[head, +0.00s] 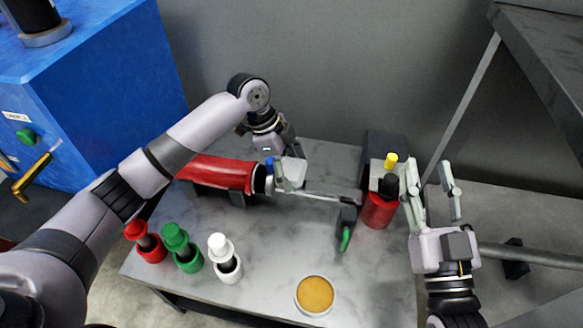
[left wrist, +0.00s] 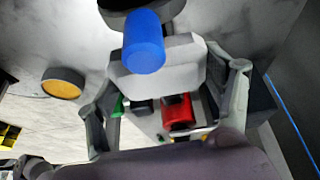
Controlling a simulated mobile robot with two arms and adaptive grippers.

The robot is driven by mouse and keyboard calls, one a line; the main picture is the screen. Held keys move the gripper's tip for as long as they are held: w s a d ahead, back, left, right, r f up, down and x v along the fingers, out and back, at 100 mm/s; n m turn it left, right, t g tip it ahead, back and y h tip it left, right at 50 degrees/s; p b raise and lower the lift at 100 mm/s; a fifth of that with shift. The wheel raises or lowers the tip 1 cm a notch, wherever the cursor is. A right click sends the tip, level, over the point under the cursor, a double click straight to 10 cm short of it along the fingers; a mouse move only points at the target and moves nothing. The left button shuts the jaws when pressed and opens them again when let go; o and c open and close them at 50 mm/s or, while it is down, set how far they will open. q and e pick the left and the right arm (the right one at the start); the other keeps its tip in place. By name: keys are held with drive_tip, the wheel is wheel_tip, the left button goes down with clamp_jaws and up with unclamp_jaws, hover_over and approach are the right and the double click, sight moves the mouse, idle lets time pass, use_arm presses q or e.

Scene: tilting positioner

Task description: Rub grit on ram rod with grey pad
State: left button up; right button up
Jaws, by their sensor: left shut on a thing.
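The ram has a red barrel (head: 215,172), a black end with a blue stub (left wrist: 145,45), and a thin bright rod (head: 325,196) reaching right to a dark fitting. The light grey pad (head: 291,174) lies over the rod close to the black end; it also shows in the left wrist view (left wrist: 165,80). My left gripper (head: 283,158) is shut on the pad, with its fingers at either side of it. Whether the pad presses on the rod, I cannot tell. No grit is discernible; the rod under the pad is hidden. My right gripper (head: 432,192) is open and empty, right of the red can.
Red (head: 147,243), green (head: 182,250) and white (head: 224,259) capped holders stand at the bench's front left. A dish of orange-brown material (head: 315,295) stands front right. A red can (head: 378,211) and dark box (head: 384,148) flank the rod's far end. A blue cabinet (head: 110,80) stands left.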

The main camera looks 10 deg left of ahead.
use_arm(q)
drive_tip(key=shift+f, duration=0.7)
use_arm(e)
drive_tip(key=shift+s+r, duration=0.1)
drive_tip(key=shift+r, duration=0.1)
use_arm(q)
drive_tip(key=shift+f, duration=0.3)
use_arm(e)
drive_tip(key=shift+r+y, duration=0.25)
drive_tip(key=shift+y, duration=0.05)
use_arm(q)
drive_tip(key=shift+a, duration=0.1)
